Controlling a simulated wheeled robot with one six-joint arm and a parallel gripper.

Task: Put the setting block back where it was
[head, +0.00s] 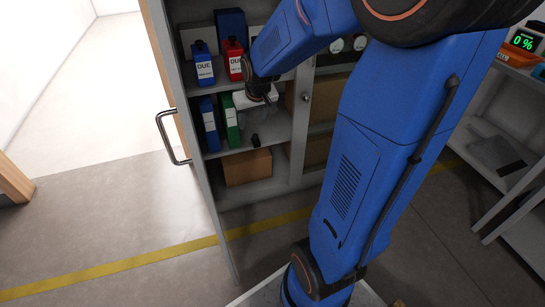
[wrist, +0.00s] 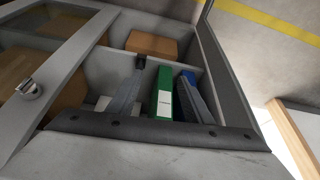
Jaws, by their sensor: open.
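A small black object (head: 255,141), possibly the setting block, sits on the cabinet's middle shelf, right of the green labelled case (head: 230,121). In the wrist view the black object (wrist: 140,61) shows just past the tip of the left finger. My gripper (head: 256,104) is inside the cabinet, above that shelf and close to the green case. In the wrist view my gripper (wrist: 162,82) is open, with the green case (wrist: 163,92) seen between its fingers. I see nothing held. I cannot tell whether a finger touches the case.
A blue case (head: 208,124) stands left of the green one. Blue (head: 203,66) and red (head: 233,62) "DUE" cases stand on the shelf above. A cardboard box (head: 248,167) is below.

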